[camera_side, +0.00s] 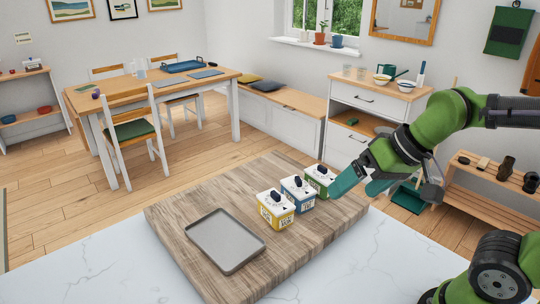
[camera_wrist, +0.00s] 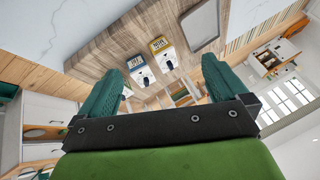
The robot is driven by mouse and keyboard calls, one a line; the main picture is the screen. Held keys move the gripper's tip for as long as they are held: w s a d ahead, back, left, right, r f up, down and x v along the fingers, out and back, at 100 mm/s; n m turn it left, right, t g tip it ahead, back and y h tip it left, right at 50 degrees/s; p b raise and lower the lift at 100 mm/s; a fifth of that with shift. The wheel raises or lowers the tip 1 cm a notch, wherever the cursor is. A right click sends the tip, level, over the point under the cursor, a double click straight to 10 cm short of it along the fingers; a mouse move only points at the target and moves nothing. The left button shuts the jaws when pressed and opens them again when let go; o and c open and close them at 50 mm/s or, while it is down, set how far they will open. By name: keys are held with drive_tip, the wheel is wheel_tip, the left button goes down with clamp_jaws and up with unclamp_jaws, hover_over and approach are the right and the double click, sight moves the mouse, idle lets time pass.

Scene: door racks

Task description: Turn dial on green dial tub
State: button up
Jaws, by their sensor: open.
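The green dial tub (camera_side: 319,181) stands on the wooden board at the back right end of a row of tubs in the side view. It has a white lid with a dark dial on top. My gripper (camera_side: 358,185), with teal fingers, is open and empty just right of the green tub, apart from it as far as I can tell. In the wrist view the two fingers (camera_wrist: 162,75) are spread wide. There I cannot clearly make out the green tub; the left finger may hide it.
A blue tub (camera_side: 297,195) and a yellow tub (camera_side: 275,210) stand close beside the green one. They also show in the wrist view, blue (camera_wrist: 140,72) and yellow (camera_wrist: 163,54). A grey tray (camera_side: 226,241) lies at the front left of the wooden board (camera_side: 180,214).

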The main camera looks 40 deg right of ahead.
drive_tip(key=shift+s+d+r+t, duration=0.4)
drive_tip(key=shift+s+r, duration=0.2)
drive_tip(key=shift+s, duration=0.1)
drive_tip(key=shift+d+r, duration=0.15)
drive_tip(key=shift+d, duration=0.05)
drive_tip(key=shift+c, duration=0.5)
drive_tip(key=shift+f, duration=0.2)
drive_tip(key=shift+c, duration=1.1)
drive_tip(key=shift+w+d+f+m+g, duration=0.2)
drive_tip(key=shift+w+d+m+g, duration=0.05)
drive_tip(key=shift+w, duration=0.35)
drive_tip(key=shift+w+d+f+m+g, duration=0.15)
drive_tip(key=shift+w+d+m+g, duration=0.1)
drive_tip(key=shift+w, duration=0.35)
drive_tip(key=c, duration=0.4)
wheel_tip(320, 180, up, 4)
drive_tip(key=f+m+g+h, duration=0.15)
drive_tip(key=m+g, duration=0.45)
drive_tip(key=m, duration=0.8)
hover_over(323, 166)
drive_tip(key=shift+r, duration=0.5)
drive_tip(key=shift+c, duration=0.2)
drive_tip(key=shift+h, duration=0.45)
wheel_tip(323, 166, down, 16)
drive_tip(key=shift+a+r, duration=0.1)
drive_tip(key=shift+a, duration=0.05)
